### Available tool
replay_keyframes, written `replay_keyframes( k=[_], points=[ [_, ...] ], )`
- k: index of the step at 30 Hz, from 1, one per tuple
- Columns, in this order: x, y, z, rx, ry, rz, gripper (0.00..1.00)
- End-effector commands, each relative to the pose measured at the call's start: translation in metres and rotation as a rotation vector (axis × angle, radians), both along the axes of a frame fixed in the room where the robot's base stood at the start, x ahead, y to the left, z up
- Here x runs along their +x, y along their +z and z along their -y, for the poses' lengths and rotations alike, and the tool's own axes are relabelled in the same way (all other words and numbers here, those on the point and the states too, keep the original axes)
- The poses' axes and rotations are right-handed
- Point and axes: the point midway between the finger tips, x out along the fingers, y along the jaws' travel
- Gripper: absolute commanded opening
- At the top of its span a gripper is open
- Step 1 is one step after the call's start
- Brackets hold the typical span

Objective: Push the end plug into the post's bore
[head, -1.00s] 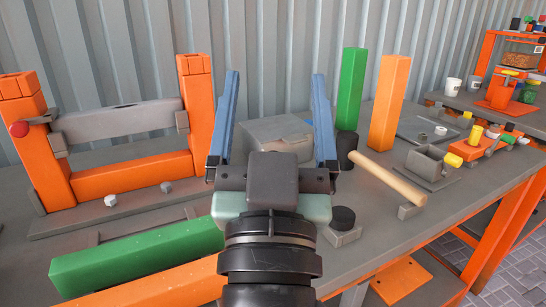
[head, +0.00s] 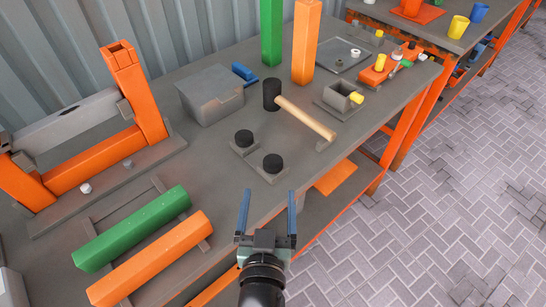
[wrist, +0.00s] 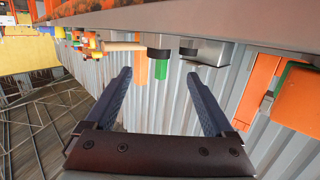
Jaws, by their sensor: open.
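Two black round caps, which look like end plugs, sit in small grey holders mid-bench: one farther back (head: 244,138) and one nearer the front edge (head: 272,163). An orange post (head: 137,90) stands at the left in the frame, with its open square top facing up. A green post (head: 132,228) and an orange post (head: 150,258) lie side by side on a grey rack. I cannot tell which post the task means. My gripper (head: 268,196) is open and empty near the bench's front edge, apart from the caps. Its blue fingers also show in the wrist view (wrist: 158,75).
A mallet (head: 305,117) lies behind the caps, beside a grey box (head: 210,95). Upright green (head: 271,30) and orange (head: 306,42) posts stand at the back. A grey block with a yellow part (head: 343,97) is to the right. Paved floor lies beyond the bench edge.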

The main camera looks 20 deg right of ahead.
Motion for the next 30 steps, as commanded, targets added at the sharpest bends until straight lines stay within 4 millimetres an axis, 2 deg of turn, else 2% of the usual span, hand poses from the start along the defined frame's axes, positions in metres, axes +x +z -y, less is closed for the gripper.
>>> replay_keyframes(
  k=[3, 9, 17, 25, 30],
  points=[
    [0.020, -0.002, 0.010, -0.002, 0.000, 0.002, 0.88],
    [0.044, -0.006, 0.021, 0.000, 0.000, 0.001, 0.88],
    [0.059, -0.008, 0.029, -0.001, 0.000, 0.002, 0.88],
    [0.090, -0.015, 0.046, -0.001, 0.000, 0.002, 0.88],
    [0.097, -0.016, 0.048, 0.001, 0.001, 0.001, 0.88]
  ],
)
